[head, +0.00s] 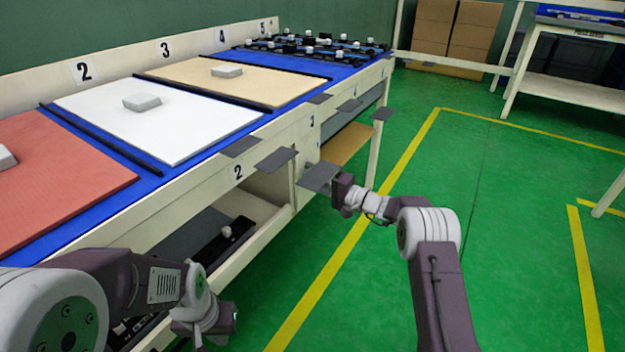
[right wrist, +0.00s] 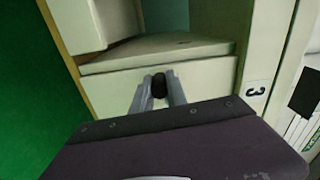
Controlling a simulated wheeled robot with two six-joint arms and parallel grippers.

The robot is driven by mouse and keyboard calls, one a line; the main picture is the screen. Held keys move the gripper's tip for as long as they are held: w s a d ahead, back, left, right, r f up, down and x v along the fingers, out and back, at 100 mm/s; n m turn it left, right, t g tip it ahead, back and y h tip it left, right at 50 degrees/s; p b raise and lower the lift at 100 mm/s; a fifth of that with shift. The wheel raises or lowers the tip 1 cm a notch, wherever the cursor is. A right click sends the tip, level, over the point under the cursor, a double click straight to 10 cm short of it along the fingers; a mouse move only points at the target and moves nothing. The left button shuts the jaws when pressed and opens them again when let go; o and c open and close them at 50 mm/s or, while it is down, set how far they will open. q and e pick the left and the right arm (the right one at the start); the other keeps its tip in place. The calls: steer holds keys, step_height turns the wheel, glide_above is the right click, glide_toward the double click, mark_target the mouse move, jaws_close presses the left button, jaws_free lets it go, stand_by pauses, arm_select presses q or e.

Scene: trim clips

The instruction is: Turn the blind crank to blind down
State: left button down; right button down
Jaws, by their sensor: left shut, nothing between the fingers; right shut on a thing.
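My right gripper (right wrist: 160,90) is shut on a small black knob (right wrist: 159,80) in front of a cream panel by the number 3 label. The knob looks like the blind crank's handle; the rest of the crank is hidden. In the head view, my right gripper (head: 332,185) is at the bench front, its fingers mostly covered by a grey flap (head: 319,177). A grey panel (head: 350,125) hangs in the bay beyond; I cannot tell whether it is the blind. My left gripper (head: 207,322) is low at the left, shut and empty, in front of the bench.
The bench carries red (head: 55,180), white (head: 160,118) and tan (head: 235,80) boards with grey blocks. Several grey flaps stick out from its front edge. A shelf bay (head: 240,215) opens below label 2. Green floor (head: 480,180) is clear to the right.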

steer(key=shift+r+m, duration=0.15)
steer(key=shift+m, duration=0.25)
steer(key=c, duration=1.3)
jaws_free()
steer(key=shift+p+v, duration=2.4)
steer(key=shift+v, duration=2.2)
